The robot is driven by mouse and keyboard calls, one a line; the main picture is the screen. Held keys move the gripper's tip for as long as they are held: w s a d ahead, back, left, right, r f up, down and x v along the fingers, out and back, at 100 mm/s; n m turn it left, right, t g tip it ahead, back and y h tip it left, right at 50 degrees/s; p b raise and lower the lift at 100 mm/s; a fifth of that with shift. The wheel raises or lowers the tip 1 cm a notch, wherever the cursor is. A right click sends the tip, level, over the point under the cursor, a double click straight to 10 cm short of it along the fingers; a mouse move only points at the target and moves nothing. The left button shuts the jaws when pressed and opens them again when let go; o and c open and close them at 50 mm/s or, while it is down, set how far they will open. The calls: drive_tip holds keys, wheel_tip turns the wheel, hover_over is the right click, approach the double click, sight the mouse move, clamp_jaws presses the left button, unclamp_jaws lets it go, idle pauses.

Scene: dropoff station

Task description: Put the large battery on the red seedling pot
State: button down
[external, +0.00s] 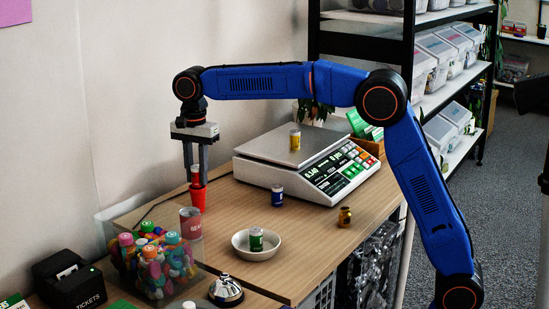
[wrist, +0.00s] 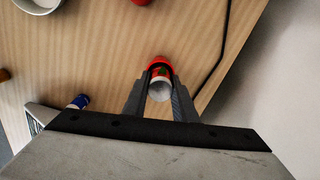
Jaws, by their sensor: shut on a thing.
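My gripper (external: 195,178) points straight down, its fingers closed around a red battery with a pale top (external: 195,171). In the wrist view the battery's round pale end (wrist: 160,89) shows between the fingertips (wrist: 160,95). The red seedling pot (external: 197,201) stands on the table directly below the battery. The pot's red edge (wrist: 158,61) shows just beyond the battery in the wrist view. The battery's lower end is at the pot's top; I cannot tell whether it touches or sits inside, as the fingers hide part of it.
A pink can (external: 190,223) stands close in front of the pot. A white bowl (external: 238,246) holds a green-labelled can (external: 257,238).

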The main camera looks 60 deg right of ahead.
sight(197, 165)
drive_tip(key=c, duration=1.4)
unclamp_jaws()
drive_tip(key=shift+c, duration=0.2)
wheel_tip(197, 165, up, 12)
drive_tip(key=shift+f, duration=0.15)
drive_tip(key=s+d+n+t, duration=0.1)
drive_tip(key=s+d+n, duration=0.3)
drive_tip(key=s, duration=0.5)
drive_tip(key=s+d+f+n+t, duration=0.1)
drive_tip(key=s+d, duration=0.6)
drive_tip(key=s, duration=0.1)
drive_tip(key=s+d+n, duration=0.3)
drive_tip(key=s+d, duration=0.2)
drive_tip(key=s, duration=0.4)
drive_tip(key=s+d+f+n+t, duration=0.1)
drive_tip(key=s+d+f+n, duration=0.2)
drive_tip(key=s+f, duration=0.7)
drive_tip(key=s+d+f+n+t, duration=0.1)
drive_tip(key=s+d+f+n, duration=0.3)
drive_tip(key=s+f, duration=0.6)
drive_tip(key=s, duration=0.4)
drive_tip(key=shift+d+n+t, duration=0.15)
drive_tip(key=shift+n+t, duration=0.25)
